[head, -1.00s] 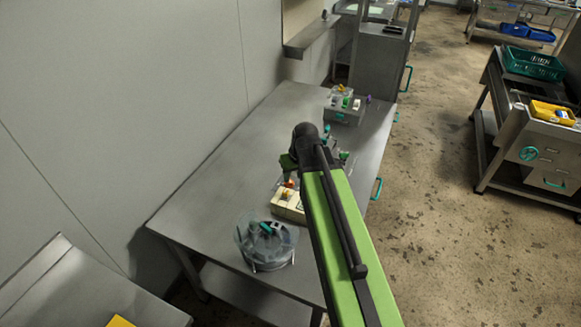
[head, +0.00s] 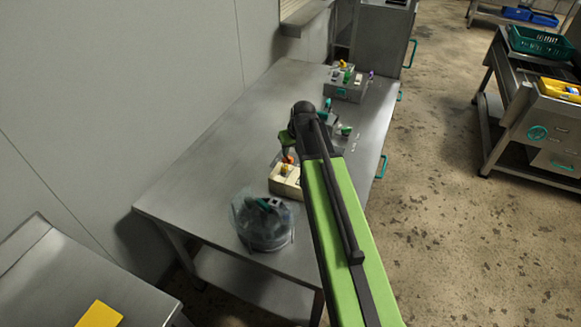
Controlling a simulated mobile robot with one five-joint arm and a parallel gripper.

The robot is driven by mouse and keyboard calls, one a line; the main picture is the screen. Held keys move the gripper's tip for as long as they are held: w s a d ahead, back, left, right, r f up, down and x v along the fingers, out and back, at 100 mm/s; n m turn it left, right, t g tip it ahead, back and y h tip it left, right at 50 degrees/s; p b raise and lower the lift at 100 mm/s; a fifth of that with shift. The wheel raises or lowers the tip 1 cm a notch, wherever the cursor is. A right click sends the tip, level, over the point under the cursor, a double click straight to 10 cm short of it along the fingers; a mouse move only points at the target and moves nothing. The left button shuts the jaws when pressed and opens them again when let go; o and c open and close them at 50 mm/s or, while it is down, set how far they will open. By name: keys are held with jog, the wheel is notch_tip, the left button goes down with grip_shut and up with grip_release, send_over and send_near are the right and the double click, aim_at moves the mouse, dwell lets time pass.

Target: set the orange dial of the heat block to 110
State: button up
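A cream box (head: 284,186) stands on the steel table, left of my green arm, which covers its right side. A small orange part (head: 289,160) shows at its back edge, with a yellow part (head: 285,170) in front of it. The box may be the heat block and the orange part its dial, but they are too small to be sure, and no scale or number can be read. My arm reaches over the table and bends down at its black joint, just behind the box. My gripper is hidden by the arm.
A round clear vessel (head: 264,224) with a teal handle stands at the table's near end. A grey unit with colored knobs (head: 346,89) stands at the far end. More small fittings (head: 344,130) lie right of my arm. The table's left half (head: 215,150) is bare.

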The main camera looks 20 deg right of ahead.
aim_at(289, 158)
jog(key=b+x, duration=0.4)
jog(key=x, duration=0.2)
jog(key=shift+r, duration=0.2)
jog(key=shift+c, duration=0.3)
grip_shut()
